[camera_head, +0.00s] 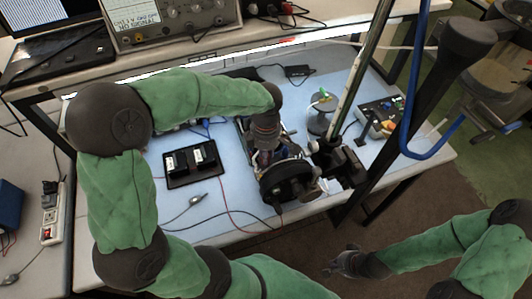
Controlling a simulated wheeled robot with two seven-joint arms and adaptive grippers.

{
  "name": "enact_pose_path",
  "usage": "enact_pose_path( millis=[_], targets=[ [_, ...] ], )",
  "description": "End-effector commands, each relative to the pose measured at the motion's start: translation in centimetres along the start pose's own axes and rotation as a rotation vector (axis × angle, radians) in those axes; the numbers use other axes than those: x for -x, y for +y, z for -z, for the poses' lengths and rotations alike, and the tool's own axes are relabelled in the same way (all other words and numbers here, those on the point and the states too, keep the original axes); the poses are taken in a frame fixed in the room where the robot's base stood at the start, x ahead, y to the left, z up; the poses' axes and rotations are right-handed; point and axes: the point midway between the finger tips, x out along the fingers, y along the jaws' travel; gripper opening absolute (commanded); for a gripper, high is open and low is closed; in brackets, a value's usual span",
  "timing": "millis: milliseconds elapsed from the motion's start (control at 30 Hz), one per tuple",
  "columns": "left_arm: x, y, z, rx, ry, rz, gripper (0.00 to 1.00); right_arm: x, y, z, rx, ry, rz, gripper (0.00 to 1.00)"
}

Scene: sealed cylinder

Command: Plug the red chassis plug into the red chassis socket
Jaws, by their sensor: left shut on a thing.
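My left gripper (266,158) points down over the dark round apparatus (286,184) in the middle of the blue-topped bench. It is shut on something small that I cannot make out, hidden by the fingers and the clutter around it. The red chassis plug and the red chassis socket cannot be told apart from the dark parts there. A thin red wire (229,208) loops over the bench front to the left of the apparatus. My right gripper (338,262) is low and off the bench's front edge, away from the apparatus; its fingers are too small and dark to read.
A black tray with two dark blocks (193,163) lies left of the apparatus. A metal post (358,75) with a black clamp (338,160) stands right of it. A control box (382,116) is at the right. Black cables cross the bench front; its front left is otherwise fairly clear.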

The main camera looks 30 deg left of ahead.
Motion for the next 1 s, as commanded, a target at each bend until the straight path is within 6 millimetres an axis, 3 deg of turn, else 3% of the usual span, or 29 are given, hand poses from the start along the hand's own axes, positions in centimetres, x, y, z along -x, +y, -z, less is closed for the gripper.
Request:
enact_pose_path(
  millis=[200,233,300,333,733,1000],
  targets=[
    [-0.6,-0.1,0.0,-0.001,0.002,0.003,0.00,-0.4,0.1,0.0,0.000,0.000,0.000,0.00],
    [-0.6,-0.1,0.0,-0.002,0.002,0.003,0.27,-0.3,0.1,0.0,0.000,0.000,0.000,0.00],
    [-0.6,-0.1,0.0,-0.002,0.003,0.004,0.46,-0.3,0.1,0.0,0.000,0.000,0.000,0.00],
    [-0.6,-0.2,0.0,-0.003,0.003,0.005,0.49,-0.3,0.1,0.0,0.000,0.000,0.000,0.00],
    [0.0,0.0,-0.1,-0.001,0.001,0.001,0.49,-0.3,0.1,0.0,0.000,0.000,0.000,0.00],
    [4.4,0.1,-0.1,-0.002,-0.001,-0.002,0.49,-0.3,0.1,0.0,0.000,0.000,0.000,0.00]
  ],
)
